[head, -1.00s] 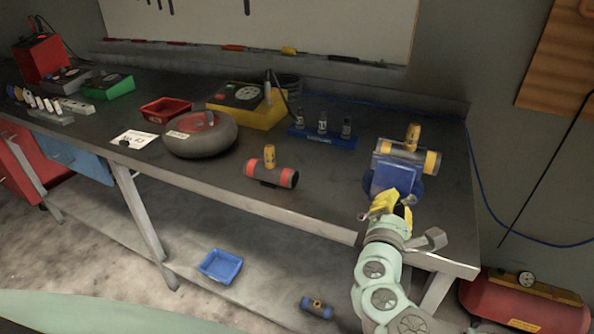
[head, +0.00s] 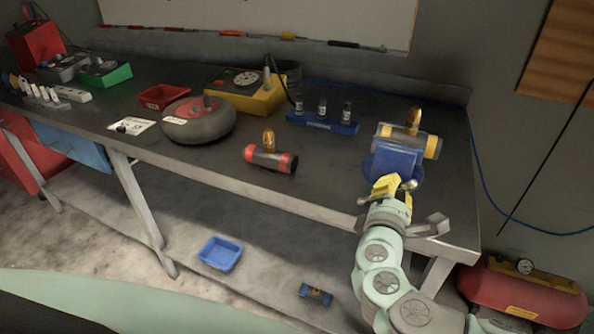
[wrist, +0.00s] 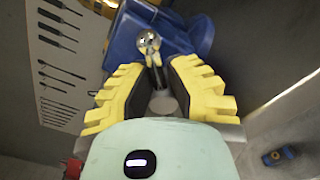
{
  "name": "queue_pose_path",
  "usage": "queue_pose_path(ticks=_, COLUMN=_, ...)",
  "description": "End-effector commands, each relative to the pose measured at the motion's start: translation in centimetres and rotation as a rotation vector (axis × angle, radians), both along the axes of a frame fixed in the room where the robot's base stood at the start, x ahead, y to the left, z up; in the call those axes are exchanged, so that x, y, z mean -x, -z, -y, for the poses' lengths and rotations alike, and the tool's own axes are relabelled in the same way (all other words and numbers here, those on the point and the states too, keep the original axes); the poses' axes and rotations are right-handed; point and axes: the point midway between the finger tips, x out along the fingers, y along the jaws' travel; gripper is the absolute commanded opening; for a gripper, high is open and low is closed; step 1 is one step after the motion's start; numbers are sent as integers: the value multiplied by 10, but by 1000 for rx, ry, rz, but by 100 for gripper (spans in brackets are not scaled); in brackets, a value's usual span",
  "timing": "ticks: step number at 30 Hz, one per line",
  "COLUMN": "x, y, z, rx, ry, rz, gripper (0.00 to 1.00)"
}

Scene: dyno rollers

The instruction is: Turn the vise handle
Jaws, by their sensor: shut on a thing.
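The blue vise (head: 395,163) stands at the right front of the workbench and holds a cylinder with yellow bands (head: 408,138). In the wrist view the vise body (wrist: 125,40) fills the top. My gripper (head: 386,188) is at the front of the vise, its yellow fingers shut on the vise handle (head: 410,185). The wrist view shows the handle's round metal end (wrist: 148,42) beyond the fingertips and its bar running back between the fingers. Much of the bar is hidden by the fingers.
A red-ended cylinder (head: 270,158) lies left of the vise, with a blue vial rack (head: 322,125) behind. The workbench (head: 330,190) is clear between them. A red tank (head: 520,292) stands on the floor at right. A blue tray (head: 220,254) lies under the bench.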

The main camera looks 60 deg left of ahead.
Motion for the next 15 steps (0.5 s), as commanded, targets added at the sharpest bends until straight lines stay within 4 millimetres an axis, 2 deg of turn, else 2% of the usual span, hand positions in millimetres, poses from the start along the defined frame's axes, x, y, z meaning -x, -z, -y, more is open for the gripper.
queue_pose_path(ticks=1, x=0, y=7, z=0, rx=-7, ry=-2, rz=-18, gripper=0)
queue_pose_path(ticks=15, x=-2, y=15, z=2, rx=-255, ry=-2, rz=-165, gripper=0)
